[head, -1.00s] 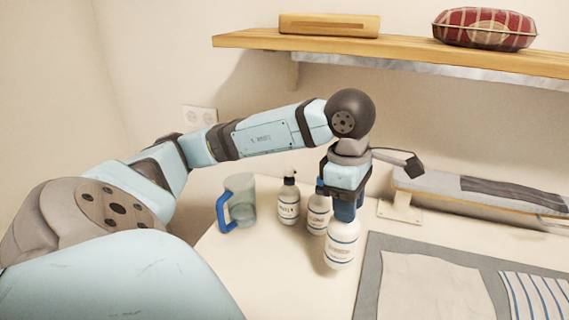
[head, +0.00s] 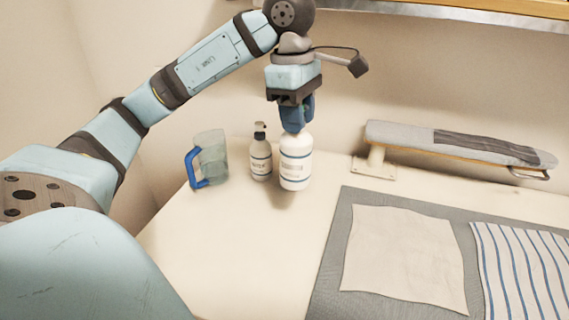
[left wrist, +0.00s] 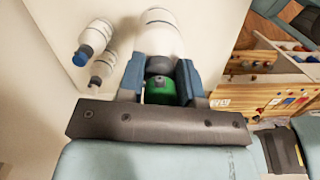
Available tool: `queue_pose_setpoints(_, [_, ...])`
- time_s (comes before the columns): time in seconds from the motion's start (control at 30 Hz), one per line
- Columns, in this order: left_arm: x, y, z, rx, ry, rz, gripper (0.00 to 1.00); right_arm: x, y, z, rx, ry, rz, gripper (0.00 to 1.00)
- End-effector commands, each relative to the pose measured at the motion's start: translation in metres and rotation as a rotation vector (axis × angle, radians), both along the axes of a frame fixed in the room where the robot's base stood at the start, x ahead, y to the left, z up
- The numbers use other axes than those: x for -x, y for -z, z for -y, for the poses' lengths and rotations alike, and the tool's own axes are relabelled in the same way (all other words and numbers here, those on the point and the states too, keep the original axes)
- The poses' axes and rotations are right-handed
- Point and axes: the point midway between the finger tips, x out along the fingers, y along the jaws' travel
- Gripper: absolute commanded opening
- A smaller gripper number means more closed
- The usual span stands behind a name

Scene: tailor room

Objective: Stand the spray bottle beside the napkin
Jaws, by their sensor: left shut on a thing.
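My left gripper (head: 297,120) points down and is shut on the top of a white bottle (head: 296,168) with a printed label, which I take as the spray bottle. The bottle is upright and appears just above the table. In the left wrist view, its green top (left wrist: 161,91) sits between the blue fingers (left wrist: 160,82), with the white body (left wrist: 158,36) beyond. Two cloths lie flat at the right: a plain beige one (head: 402,258) and a blue-striped white one (head: 520,268). I cannot tell which is the napkin. My right gripper is not in view.
A dark-pump bottle (head: 261,157) stands close left of the held bottle, and a blue-handled pitcher (head: 212,158) farther left. The left wrist view also shows a blue-capped bottle (left wrist: 97,36). A grey mat (head: 328,250) lies under the cloths. An ironing board (head: 450,143) stands behind. The front-left table is clear.

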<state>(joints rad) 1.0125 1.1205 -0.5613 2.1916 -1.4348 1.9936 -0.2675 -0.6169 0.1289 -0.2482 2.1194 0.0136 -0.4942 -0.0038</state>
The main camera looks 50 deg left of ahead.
Motion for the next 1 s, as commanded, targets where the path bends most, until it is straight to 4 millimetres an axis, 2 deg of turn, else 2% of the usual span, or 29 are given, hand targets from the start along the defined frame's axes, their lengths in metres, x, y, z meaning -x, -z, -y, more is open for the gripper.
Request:
queue_pose_setpoints(0.03, [0.001, 0.018, -0.001, -0.001, -0.003, -0.004, 0.0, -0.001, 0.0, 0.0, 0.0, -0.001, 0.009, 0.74])
queue_pose_setpoints(0.3, [0.001, 0.081, -0.001, -0.001, -0.002, -0.001, 0.0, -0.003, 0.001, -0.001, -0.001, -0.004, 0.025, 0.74])
queue_pose_setpoints(0.4, [0.0, 0.094, 0.0, 0.0, -0.002, 0.001, 0.0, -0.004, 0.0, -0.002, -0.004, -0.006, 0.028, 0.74])
queue_pose_setpoints(0.63, [0.0, 0.109, 0.0, -0.001, -0.002, 0.0, 0.0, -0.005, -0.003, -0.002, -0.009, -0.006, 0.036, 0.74])
queue_pose_setpoints(0.83, [0.0, 0.139, 0.0, 0.0, -0.002, 0.001, 0.0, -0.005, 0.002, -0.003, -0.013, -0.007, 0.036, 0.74])
queue_pose_setpoints(1.0, [0.0, 0.144, 0.0, 0.0, -0.001, 0.003, 0.0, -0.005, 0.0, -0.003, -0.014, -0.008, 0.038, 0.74])
